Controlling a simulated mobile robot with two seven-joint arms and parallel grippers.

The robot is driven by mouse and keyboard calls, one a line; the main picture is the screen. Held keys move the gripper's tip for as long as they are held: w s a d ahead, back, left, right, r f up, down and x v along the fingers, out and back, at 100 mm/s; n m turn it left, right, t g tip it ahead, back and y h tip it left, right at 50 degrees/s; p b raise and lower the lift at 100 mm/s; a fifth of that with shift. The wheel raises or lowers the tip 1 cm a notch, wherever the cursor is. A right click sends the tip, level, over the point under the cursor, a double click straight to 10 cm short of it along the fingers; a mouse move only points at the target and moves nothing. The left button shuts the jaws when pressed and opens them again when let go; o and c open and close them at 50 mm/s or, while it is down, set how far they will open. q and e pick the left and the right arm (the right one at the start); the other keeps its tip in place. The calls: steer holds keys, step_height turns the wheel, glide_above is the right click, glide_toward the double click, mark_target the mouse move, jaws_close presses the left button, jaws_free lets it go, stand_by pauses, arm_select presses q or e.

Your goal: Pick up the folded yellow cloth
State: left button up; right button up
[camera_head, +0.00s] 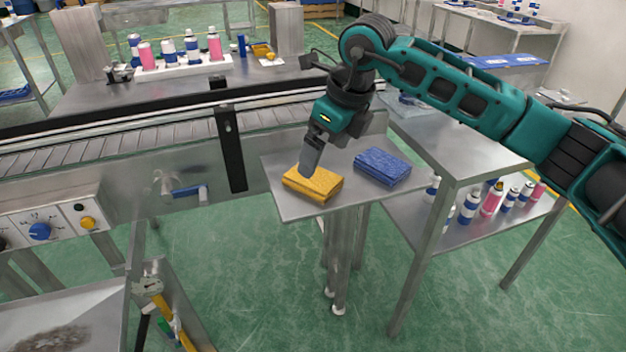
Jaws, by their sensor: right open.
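The folded yellow cloth (314,186) lies flat near the left front of a small grey metal shelf. My right gripper (309,170) points down right over the cloth's upper side, its fingers hiding part of the far edge. The jaw is open, and I cannot tell whether the fingertips touch the cloth. A folded blue cloth (382,166) lies to the right of the yellow one, with a gap between them. My left gripper is not in view.
The small shelf (284,206) stands beside a roller conveyor (90,152). A metal table (455,140) is at the right, with several cans on its lower shelf. A white tray (180,71) of cans stands behind the conveyor. A control box (50,225) is at the left.

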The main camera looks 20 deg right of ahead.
mark_target(315, 177)
steer(key=shift+w+x, duration=0.15)
steer(key=shift+x, duration=1.65)
steer(key=shift+w+x, duration=0.2)
steer(key=shift+x, duration=1.55)
steer(key=shift+a+r, duration=0.1)
steer(key=shift+r, duration=0.05)
steer(key=shift+c, duration=0.5)
steer(key=c, duration=1)
steer(key=shift+o, duration=0.2)
steer(key=shift+r, duration=0.15)
step_height(315, 177, up, 20)
steer(key=shift+p, duration=0.45)
